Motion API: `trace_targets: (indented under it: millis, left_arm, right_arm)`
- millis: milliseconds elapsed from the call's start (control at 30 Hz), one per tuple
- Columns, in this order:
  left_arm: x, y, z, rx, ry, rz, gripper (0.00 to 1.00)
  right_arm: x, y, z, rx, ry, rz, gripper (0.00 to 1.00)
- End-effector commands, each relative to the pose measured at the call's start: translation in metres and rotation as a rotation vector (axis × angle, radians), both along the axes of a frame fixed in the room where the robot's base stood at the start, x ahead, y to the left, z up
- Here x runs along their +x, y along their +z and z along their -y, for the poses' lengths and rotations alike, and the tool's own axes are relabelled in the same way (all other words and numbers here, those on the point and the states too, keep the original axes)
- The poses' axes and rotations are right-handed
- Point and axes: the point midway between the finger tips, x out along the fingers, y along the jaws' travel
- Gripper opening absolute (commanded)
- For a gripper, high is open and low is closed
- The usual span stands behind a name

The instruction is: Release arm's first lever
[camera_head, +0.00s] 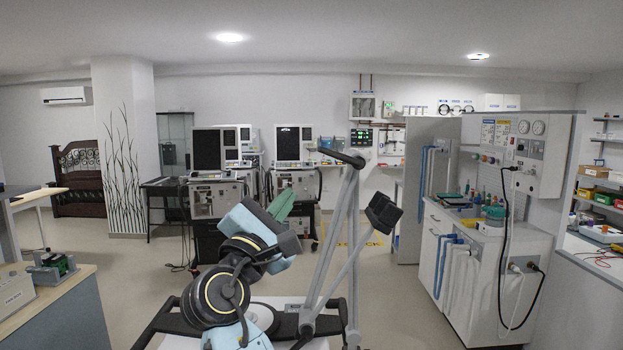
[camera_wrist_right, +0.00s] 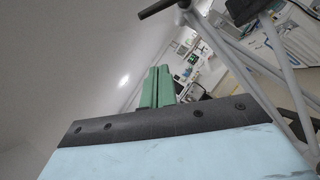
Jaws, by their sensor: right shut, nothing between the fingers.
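A grey jointed support arm (camera_head: 333,245) rises from a trolley at the bottom centre. A dark bar, which looks like a lever (camera_head: 341,156), sits at its top, and a black block (camera_head: 383,212) is at the end of its other link. The arm (camera_wrist_right: 250,62) also shows at right in the right wrist view, with a dark bar end (camera_wrist_right: 160,8) at the top. My right gripper (camera_head: 287,195) has green fingers left of the arm, apart from it in the picture. The fingers (camera_wrist_right: 158,72) are together and empty. My left gripper is out of view.
The trolley (camera_head: 280,303) with black handles stands close in front, partly hidden by my right arm. Several ventilators, including one at left (camera_head: 215,196), stand behind. A white equipment bench (camera_head: 490,270) is at right. A wooden table (camera_head: 45,300) is at left. Open floor lies between.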

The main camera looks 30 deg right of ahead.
Motion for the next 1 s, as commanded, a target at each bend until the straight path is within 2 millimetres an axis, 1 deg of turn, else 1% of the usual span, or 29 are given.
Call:
trace_targets:
  millis: [33, 167, 567, 600, 700, 800, 1000]
  left_arm:
    - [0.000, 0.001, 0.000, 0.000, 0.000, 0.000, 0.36]
    - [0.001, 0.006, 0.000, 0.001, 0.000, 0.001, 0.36]
    - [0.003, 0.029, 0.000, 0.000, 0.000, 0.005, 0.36]
    - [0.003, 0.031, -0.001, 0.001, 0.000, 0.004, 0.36]
    - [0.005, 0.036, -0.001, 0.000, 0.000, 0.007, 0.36]
    - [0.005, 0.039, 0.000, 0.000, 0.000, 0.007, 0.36]
    - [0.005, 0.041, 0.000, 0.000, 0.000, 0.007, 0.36]
  right_arm:
    - [0.001, 0.005, 0.001, -0.012, -0.008, -0.001, 0.00]
    - [0.009, 0.013, 0.013, -0.016, -0.012, -0.002, 0.00]
    - [0.052, 0.048, 0.078, -0.013, -0.012, -0.002, 0.00]
    - [0.045, 0.049, 0.075, -0.011, -0.007, 0.001, 0.00]
    - [0.032, 0.054, 0.074, -0.010, -0.006, 0.000, 0.00]
    - [0.023, 0.057, 0.073, -0.010, -0.006, 0.000, 0.00]
    - [0.015, 0.060, 0.072, -0.011, -0.006, -0.002, 0.00]
